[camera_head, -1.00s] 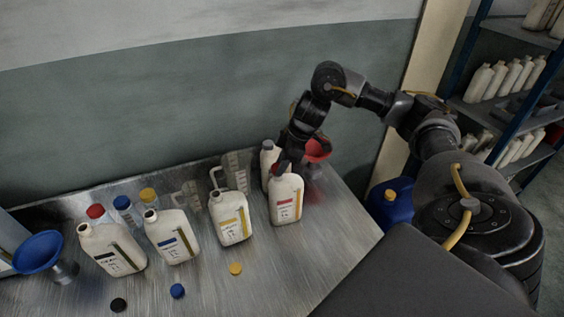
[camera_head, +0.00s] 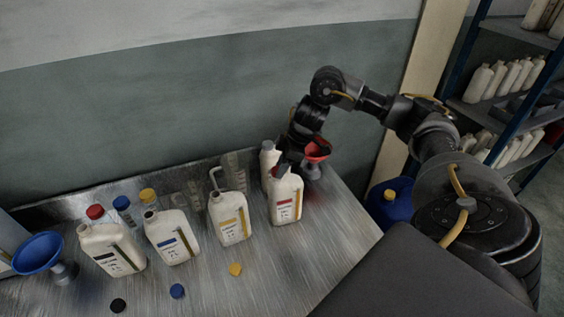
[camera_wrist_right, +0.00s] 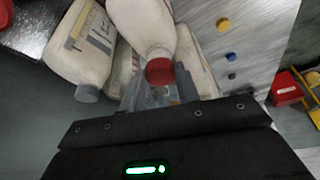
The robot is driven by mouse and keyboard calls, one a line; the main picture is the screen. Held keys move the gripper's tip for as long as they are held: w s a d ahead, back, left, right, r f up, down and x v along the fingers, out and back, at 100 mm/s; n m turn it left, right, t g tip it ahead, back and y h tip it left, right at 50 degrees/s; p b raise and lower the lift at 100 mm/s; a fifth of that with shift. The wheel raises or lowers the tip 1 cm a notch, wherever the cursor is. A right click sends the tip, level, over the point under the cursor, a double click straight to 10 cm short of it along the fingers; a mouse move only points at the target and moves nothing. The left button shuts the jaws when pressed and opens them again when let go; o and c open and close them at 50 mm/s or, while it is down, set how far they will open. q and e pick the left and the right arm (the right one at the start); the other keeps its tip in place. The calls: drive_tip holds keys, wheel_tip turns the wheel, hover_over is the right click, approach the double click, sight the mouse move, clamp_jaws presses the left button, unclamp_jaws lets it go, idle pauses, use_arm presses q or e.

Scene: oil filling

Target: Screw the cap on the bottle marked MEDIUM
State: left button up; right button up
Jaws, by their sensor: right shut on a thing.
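The white bottle with the red label (camera_head: 286,203) stands at the right of the row on the metal bench. My right gripper (camera_head: 281,168) is at its neck, shut on the red cap (camera_wrist_right: 160,71), which sits at the mouth of this bottle (camera_wrist_right: 143,25) in the wrist view. I cannot tell how tightly it is seated. Open-necked white bottles with a yellow label (camera_head: 230,219), a blue label (camera_head: 173,237) and a black label (camera_head: 112,250) stand to the left. The label words are too small to read. My left gripper is not in view.
A yellow cap (camera_head: 235,269), blue cap (camera_head: 177,291) and black cap (camera_head: 118,305) lie in front. A grey-capped bottle (camera_head: 268,158) stands close behind the red-label bottle, beside a red funnel (camera_head: 316,151). A blue funnel (camera_head: 38,252) is at far left. The right front bench is clear.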

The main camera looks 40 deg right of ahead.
drive_tip(key=shift+f, duration=0.55)
idle(0.4)
drive_tip(key=o, duration=1)
drive_tip(key=shift+d+r, duration=0.1)
drive_tip(key=shift+r, duration=0.2)
drive_tip(key=p+v, duration=0.1)
drive_tip(key=v, duration=0.9)
drive_tip(key=shift+r, duration=0.1)
drive_tip(key=shift+s, duration=0.1)
